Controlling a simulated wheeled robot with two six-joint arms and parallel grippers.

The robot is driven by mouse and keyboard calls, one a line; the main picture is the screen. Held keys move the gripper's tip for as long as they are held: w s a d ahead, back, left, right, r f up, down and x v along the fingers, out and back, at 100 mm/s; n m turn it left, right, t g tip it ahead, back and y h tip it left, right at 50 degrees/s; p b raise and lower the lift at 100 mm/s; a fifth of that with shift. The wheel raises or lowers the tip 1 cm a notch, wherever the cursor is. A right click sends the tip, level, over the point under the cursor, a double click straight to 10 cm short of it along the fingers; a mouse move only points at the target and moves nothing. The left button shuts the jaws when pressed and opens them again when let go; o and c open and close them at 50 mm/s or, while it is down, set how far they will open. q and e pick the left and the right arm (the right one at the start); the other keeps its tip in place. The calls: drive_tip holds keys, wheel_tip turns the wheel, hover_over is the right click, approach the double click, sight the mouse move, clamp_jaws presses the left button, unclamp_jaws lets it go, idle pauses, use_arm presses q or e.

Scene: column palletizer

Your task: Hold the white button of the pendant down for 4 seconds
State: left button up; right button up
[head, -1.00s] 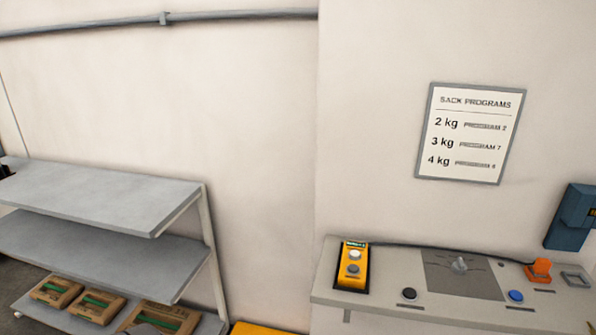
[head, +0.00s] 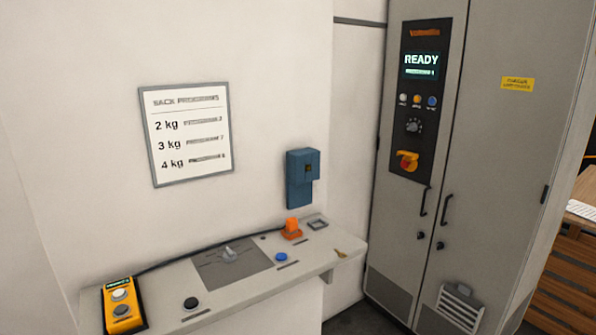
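The pendant (head: 123,306) is a yellow-orange box with a small lit green display at its top. It lies at the left end of the grey console shelf (head: 205,318). Its white button (head: 120,295) sits below the display, and a dark grey button (head: 121,310) sits below that. A dark cable runs from the pendant along the back of the shelf. Neither of my grippers shows in the head view, and nothing touches the pendant.
The shelf also carries a black button (head: 190,303), a rotary knob (head: 230,254), a blue button (head: 281,257) and an orange part (head: 292,230). A blue box (head: 301,180) and a sack programs sign (head: 188,135) are on the wall. A grey cabinet (head: 425,150) reading READY stands at right.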

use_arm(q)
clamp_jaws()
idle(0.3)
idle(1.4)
